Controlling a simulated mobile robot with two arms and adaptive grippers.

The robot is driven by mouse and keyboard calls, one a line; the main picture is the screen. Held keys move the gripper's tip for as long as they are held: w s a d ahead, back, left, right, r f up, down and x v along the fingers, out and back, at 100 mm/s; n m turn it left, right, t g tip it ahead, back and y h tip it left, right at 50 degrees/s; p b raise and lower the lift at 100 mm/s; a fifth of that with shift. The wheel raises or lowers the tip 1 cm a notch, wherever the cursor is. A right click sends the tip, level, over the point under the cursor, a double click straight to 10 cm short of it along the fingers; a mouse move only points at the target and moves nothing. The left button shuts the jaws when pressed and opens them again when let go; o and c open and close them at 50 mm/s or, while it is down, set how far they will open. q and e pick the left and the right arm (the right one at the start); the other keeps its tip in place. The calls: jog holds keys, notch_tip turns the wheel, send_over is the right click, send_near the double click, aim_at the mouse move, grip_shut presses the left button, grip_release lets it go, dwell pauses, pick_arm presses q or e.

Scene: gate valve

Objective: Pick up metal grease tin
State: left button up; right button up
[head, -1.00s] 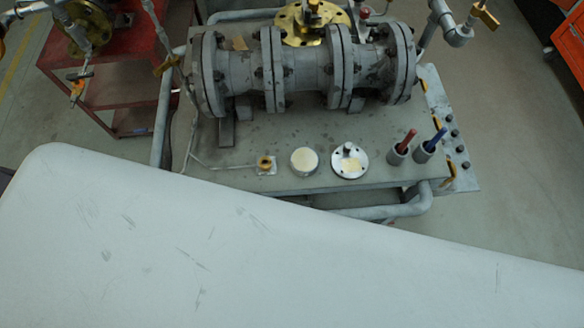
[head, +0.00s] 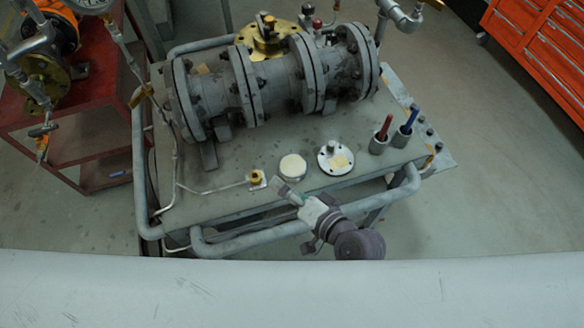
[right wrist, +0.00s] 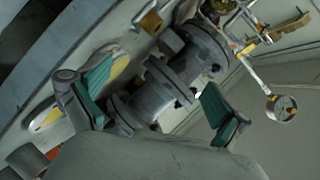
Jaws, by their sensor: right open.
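The metal grease tin (head: 293,167) is a short round tin with a cream lid. It stands upright on the grey bench top (head: 225,190) near its front edge in the head view. My right gripper (head: 284,190) is just in front of the tin, on the near side, apart or barely overlapping it in the picture. In the right wrist view its green-padded fingers (right wrist: 155,97) are spread wide with nothing held. I cannot make out the tin in that view. My left gripper is not in view.
A flanged disc (head: 336,158) stands right of the tin, a small brass fitting (head: 257,179) left. Red (head: 383,128) and blue (head: 409,122) markers stand in holders farther right. The large gate valve assembly (head: 275,80) lies behind. A pipe rail (head: 250,240) runs along the front.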

jog(key=w+a+r+m+t, duration=0.3)
jog(key=a+r+m+t, duration=0.15)
jog(key=r+m, duration=0.25)
jog(key=m+g+h, duration=0.3)
jog(key=m+h, duration=0.9)
jog(key=m, duration=1.5)
send_near(292, 169)
jog(key=b+x, duration=0.3)
jog(key=x, duration=0.2)
jog(key=shift+w+d, duration=0.1)
jog(key=shift+w, duration=0.1)
jog(key=shift+w+d+f+b, duration=0.15)
jog(key=shift+w+f+b, duration=0.15)
jog(key=shift+w, duration=0.25)
jog(key=b+x, duration=0.2)
jog(key=x, duration=0.2)
jog(key=shift+f, duration=0.15)
jog(key=shift+w+f, duration=0.2)
jog(key=shift+w, duration=0.3)
jog(key=shift+s, duration=0.1)
